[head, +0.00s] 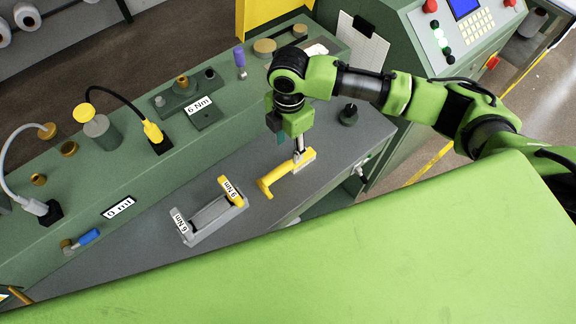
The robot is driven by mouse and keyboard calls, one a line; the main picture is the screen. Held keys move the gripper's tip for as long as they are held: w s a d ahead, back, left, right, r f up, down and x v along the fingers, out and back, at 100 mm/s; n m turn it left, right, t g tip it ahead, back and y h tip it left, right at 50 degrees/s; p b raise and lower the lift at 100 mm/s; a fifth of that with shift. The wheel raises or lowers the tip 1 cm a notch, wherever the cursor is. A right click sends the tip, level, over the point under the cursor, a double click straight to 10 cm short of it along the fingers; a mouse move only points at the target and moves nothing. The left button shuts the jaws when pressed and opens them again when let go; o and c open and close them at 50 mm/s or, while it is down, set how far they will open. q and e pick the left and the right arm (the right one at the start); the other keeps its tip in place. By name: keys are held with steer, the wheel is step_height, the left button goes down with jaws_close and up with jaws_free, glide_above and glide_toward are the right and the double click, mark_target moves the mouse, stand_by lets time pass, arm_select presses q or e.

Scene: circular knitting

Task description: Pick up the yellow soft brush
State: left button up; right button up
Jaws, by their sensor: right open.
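The yellow soft brush (275,182) lies on the grey worktop (322,190), with its yellow handle pointing to the lower left and a paler end at the upper right. My right gripper (300,150) points down over the upper-right end of the brush, with its jaws open. A slim metallic finger overlaps the brush there; I cannot tell whether it touches. My left gripper is not in view.
A grey holder (212,218) with yellow and white Nm labels is left of the brush. Behind is a green machine bed with a yellow connector (153,131), a black cable and a blue-handled part (88,237). A control panel (465,25) stands at the upper right.

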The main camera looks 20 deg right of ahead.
mark_target(290, 162)
step_height(290, 162, down, 4)
steer(key=shift+f+p, duration=0.15)
steer(key=shift+p, duration=0.15)
steer(key=f+p, duration=0.2)
steer(key=f, duration=0.2)
steer(key=shift+s+f, duration=0.1)
steer(key=shift+s, duration=0.1)
steer(key=shift+d+f, duration=0.1)
steer(key=shift+f, duration=0.45)
jaws_close()
